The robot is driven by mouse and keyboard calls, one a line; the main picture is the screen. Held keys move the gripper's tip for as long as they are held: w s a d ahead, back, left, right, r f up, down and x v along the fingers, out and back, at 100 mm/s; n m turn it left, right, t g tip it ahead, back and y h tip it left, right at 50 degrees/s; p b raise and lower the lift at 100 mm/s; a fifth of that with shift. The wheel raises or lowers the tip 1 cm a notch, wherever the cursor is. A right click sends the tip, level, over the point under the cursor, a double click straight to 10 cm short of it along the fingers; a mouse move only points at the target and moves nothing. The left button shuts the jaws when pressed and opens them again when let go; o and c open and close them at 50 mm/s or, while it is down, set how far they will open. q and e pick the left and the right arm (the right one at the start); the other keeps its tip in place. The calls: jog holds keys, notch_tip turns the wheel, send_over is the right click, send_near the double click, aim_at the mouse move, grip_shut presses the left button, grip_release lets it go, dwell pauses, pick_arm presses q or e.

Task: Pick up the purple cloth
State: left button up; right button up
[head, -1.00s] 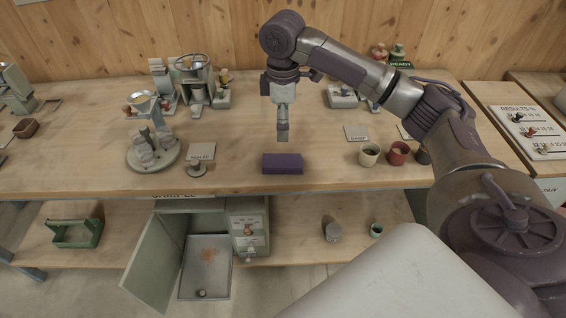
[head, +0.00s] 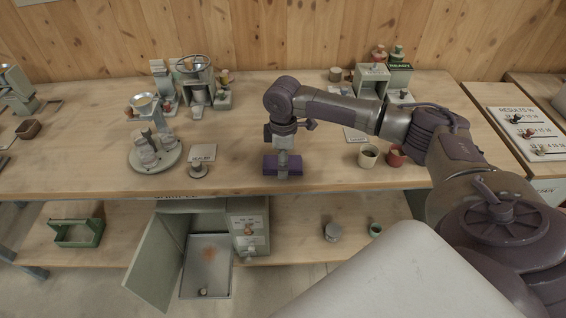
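The purple cloth (head: 270,166) is a small folded block lying flat near the front edge of the wooden bench. My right gripper (head: 283,174) points straight down over the middle of the cloth and hides part of it. Its fingertips appear to be at the cloth, but I cannot tell whether they touch it or how far apart they are. My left gripper is not in view.
A grey round stand (head: 154,157) and a small card (head: 202,152) are left of the cloth. A cream cup (head: 368,156) and a red cup (head: 396,156) stand to its right. Below, an open cabinet door (head: 153,262) juts forward.

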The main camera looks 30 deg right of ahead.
jog(key=shift+f, duration=0.15)
jog(key=shift+c, duration=0.2)
jog(key=c, duration=1.2)
jog(key=shift+r, duration=0.7)
notch_tip(320, 180, up, 3)
jog(key=shift+f+b, duration=0.15)
jog(key=shift+b, duration=0.3)
jog(key=s+a+r, duration=0.5)
jog(key=s+r, duration=0.2)
jog(key=s, duration=0.3)
jog(key=shift+s+b, duration=0.3)
jog(key=shift+b, duration=0.05)
